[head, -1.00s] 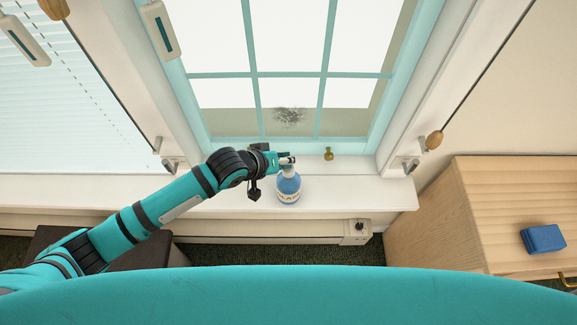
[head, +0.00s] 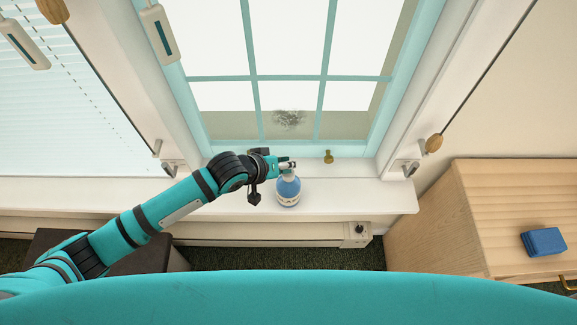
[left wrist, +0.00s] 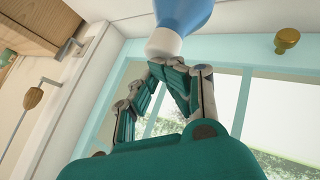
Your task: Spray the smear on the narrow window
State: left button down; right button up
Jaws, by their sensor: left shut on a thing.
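The dark speckled smear (head: 289,119) is on the lower middle pane of the narrow window (head: 290,95), which has a pale teal frame. A blue spray bottle (head: 288,193) with a pale label is upright at the sill, below the smear in the head view. My left gripper (head: 287,164) is shut on the bottle's white top. The left wrist view shows the fingers (left wrist: 170,68) meeting at the white top (left wrist: 163,43), with the blue body (left wrist: 185,15) beyond. I cannot tell if the bottle's base touches the sill. My right gripper is not in view.
A small brass knob (head: 328,156) is on the window's bottom frame, right of the bottle. The white sill (head: 360,195) is clear to the right. A wooden cabinet (head: 480,215) with a blue sponge-like block (head: 543,241) stands at right. A blind (head: 60,110) covers the left window.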

pick_arm(q)
jog(key=shift+s+a+f, duration=0.1)
jog(key=shift+s+f, duration=0.1)
jog(key=shift+f, duration=0.25)
jog(key=shift+s+f, duration=0.1)
jog(key=shift+f, duration=0.35)
jog(key=shift+a+r+p, duration=0.15)
jog(key=shift+r+p, duration=0.05)
jog(key=shift+p, duration=0.35)
jog(key=r+p, duration=0.7)
jog(key=shift+w, duration=0.2)
jog(key=shift+f, duration=0.15)
dwell(0.3)
